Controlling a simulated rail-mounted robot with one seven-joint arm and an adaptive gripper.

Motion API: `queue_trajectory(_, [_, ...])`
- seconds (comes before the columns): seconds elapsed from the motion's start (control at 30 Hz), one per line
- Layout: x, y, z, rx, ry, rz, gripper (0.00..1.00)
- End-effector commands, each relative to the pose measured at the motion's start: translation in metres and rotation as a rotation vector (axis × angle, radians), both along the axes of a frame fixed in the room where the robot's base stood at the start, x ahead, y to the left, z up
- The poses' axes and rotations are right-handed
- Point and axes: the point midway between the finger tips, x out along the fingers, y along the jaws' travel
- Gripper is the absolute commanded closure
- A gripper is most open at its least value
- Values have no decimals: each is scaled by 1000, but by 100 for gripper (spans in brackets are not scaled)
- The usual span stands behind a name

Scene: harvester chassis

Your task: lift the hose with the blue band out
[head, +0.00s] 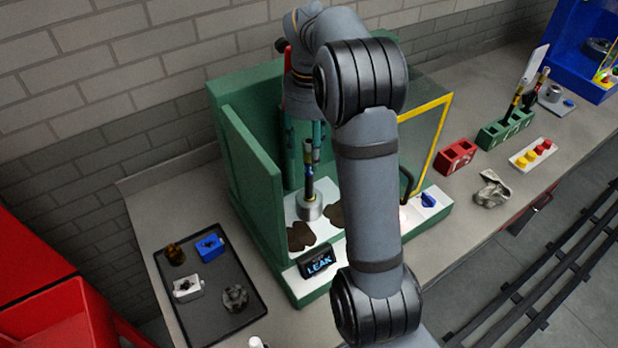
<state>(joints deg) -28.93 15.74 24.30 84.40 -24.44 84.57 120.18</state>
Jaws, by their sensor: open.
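A dark upright hose (309,186) stands in a silver round fitting (309,209) on the white floor of the green chassis bay (257,165). It has a yellowish section near its top, and a bluish patch shows close to the fingers. I cannot tell whether that patch is its band or part of a finger. My gripper (304,145) points down inside the bay, above and around the hose's top. Its fingers look apart, and I cannot see whether they touch the hose. My arm hides the right part of the bay.
Dark brown patches (300,237) lie on the bay floor. A "LEAK" display (317,262) sits at the front edge. A dark tray (244,267) with small parts is at left. Red (456,157) and green (505,129) blocks and a button panel (533,154) stand at right.

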Motion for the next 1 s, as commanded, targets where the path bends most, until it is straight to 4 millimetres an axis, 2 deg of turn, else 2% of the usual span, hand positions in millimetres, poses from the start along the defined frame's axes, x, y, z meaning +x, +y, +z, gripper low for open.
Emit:
queue_trajectory(0.13, [0,0,0,0,0,-1,57])
queue_trajectory(0.87, [0,0,0,-1,1,-1,99])
queue_trajectory(1.0, [0,0,1,0,0,-1,100])
